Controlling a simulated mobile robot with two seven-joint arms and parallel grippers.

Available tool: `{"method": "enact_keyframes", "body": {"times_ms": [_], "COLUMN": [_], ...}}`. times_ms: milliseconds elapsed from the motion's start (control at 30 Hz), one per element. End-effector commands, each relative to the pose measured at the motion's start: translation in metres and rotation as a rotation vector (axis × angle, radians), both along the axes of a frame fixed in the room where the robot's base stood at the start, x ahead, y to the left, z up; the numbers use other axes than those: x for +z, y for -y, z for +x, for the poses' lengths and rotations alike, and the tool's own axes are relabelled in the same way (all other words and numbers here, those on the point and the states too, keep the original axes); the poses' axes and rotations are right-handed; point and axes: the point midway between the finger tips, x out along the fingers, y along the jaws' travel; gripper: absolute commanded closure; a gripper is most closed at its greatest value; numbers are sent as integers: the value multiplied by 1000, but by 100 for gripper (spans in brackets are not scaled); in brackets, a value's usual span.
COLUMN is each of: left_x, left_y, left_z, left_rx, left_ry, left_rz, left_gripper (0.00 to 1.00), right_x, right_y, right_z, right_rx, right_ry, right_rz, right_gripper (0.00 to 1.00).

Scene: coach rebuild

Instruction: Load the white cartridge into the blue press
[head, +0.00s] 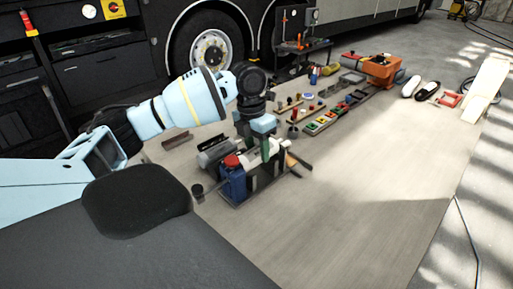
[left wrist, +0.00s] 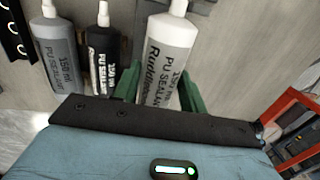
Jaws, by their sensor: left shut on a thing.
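The white cartridge (left wrist: 170,60), labelled PU sealant, is between the green fingers of my left gripper (left wrist: 158,95) in the left wrist view. In the head view my left gripper (head: 266,149) points down at the blue press, shut on the white cartridge (head: 249,159). The cartridge appears to lie across the gripper, above or at the press's dark frame; I cannot tell if it touches. The blue press (head: 236,184) has a red top and stands on the table mat. Its cradle is partly hidden by the gripper and cartridge. My right gripper is in neither view.
The table's right front (head: 370,200) is clear.

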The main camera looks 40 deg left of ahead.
Motion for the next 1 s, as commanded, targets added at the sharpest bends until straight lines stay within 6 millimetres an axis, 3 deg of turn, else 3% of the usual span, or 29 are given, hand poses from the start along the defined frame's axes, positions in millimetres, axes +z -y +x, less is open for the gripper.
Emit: {"method": "enact_keyframes", "body": {"times_ms": [1000], "left_x": [-6], "left_y": [0], "left_z": [0], "left_rx": [1], "left_ry": [1], "left_rz": [0], "left_gripper": [87], "right_x": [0], "right_y": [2], "right_z": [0], "right_rx": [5], "right_ry": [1], "right_rz": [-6], "right_gripper": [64]}}
